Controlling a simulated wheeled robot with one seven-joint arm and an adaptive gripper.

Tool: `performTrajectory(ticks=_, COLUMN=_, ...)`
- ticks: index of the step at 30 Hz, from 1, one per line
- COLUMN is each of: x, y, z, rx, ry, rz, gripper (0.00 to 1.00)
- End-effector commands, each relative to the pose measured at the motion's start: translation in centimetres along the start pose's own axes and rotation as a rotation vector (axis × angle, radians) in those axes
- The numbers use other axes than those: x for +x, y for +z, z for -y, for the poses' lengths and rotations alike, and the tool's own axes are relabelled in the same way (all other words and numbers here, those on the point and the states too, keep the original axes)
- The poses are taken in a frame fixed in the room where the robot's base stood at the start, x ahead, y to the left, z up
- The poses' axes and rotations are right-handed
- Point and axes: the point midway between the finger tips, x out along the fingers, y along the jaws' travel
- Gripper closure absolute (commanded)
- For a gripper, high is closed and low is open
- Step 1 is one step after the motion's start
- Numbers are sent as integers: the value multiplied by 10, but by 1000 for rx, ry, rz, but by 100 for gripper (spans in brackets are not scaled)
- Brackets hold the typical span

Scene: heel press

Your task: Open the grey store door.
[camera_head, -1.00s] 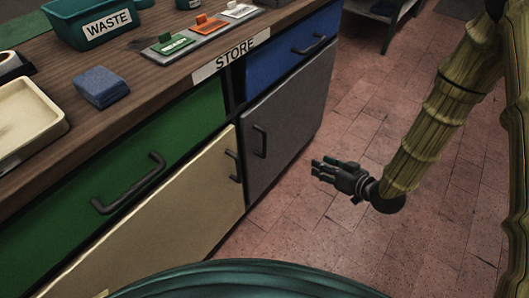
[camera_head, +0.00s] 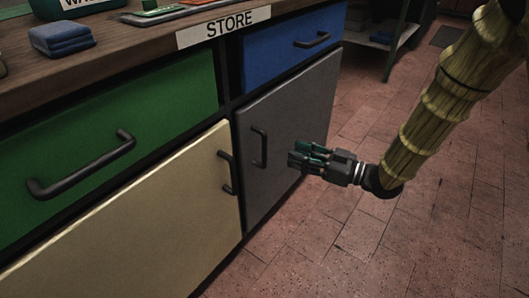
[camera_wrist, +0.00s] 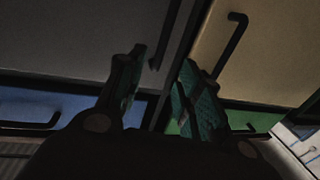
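The grey store door (camera_head: 287,146) is shut, below the blue drawer and to the right of the cream door. Its dark upright handle (camera_head: 260,147) is near its left edge. My gripper (camera_head: 292,161) is in front of the grey door, to the right of the handle in the head view, and looks apart from it. In the wrist view my gripper (camera_wrist: 157,85) has its two green-padded fingers spread with nothing between them. The grey door (camera_wrist: 75,40) fills the upper left there, and part of its handle (camera_wrist: 165,38) shows just beyond the fingertips.
The blue drawer (camera_head: 272,50), green drawer (camera_head: 90,110) and cream door (camera_head: 150,215) are shut, each with a dark handle. The STORE label (camera_head: 224,27) is on the counter's edge. Tiled floor (camera_head: 350,235) is clear to the right. A shelf unit (camera_head: 385,40) stands behind.

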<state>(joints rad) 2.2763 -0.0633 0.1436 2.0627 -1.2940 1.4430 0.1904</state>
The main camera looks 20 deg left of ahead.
Motion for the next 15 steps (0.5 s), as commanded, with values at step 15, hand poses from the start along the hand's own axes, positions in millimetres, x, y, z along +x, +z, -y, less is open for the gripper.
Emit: performTrajectory(ticks=15, x=67, y=3, z=1, rx=-6, ry=-6, rz=-2, gripper=65)
